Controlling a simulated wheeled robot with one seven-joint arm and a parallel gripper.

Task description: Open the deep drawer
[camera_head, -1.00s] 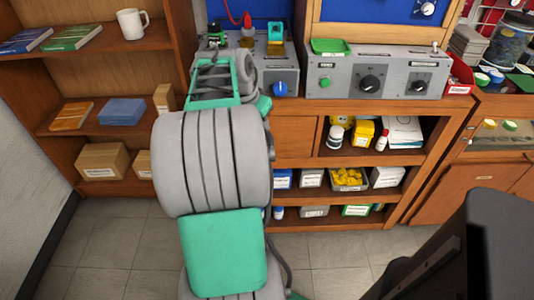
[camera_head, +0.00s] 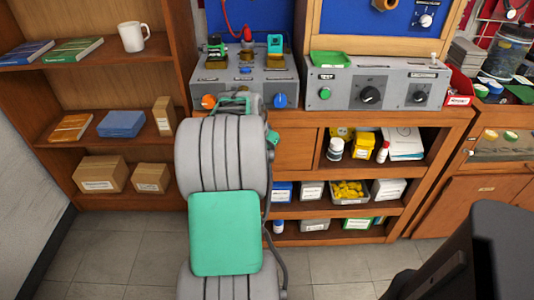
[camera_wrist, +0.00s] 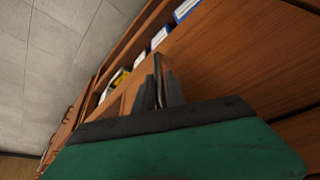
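The bench's wooden front panel (camera_head: 294,150) shows to the right of my arm in the head view, beside the open shelves. The lower left part of the bench front is hidden behind my arm, so I cannot tell the deep drawer apart there. In the wrist view a broad wooden front (camera_wrist: 235,60) fills the right side, with dark seams along it. No handle is clear. My gripper (camera_wrist: 158,88) shows its dark fingers close together, near or against the wood. I cannot tell whether they are apart or hold anything. In the head view my gripper is hidden behind my arm.
Open shelves (camera_head: 397,206) hold boxes, bottles and a yellow-filled bin to the right. Grey control units (camera_head: 375,88) stand on the bench top. A bookshelf (camera_head: 60,160) with a mug, books and cartons stands at left. Grey tiled floor (camera_head: 100,240) is clear in front.

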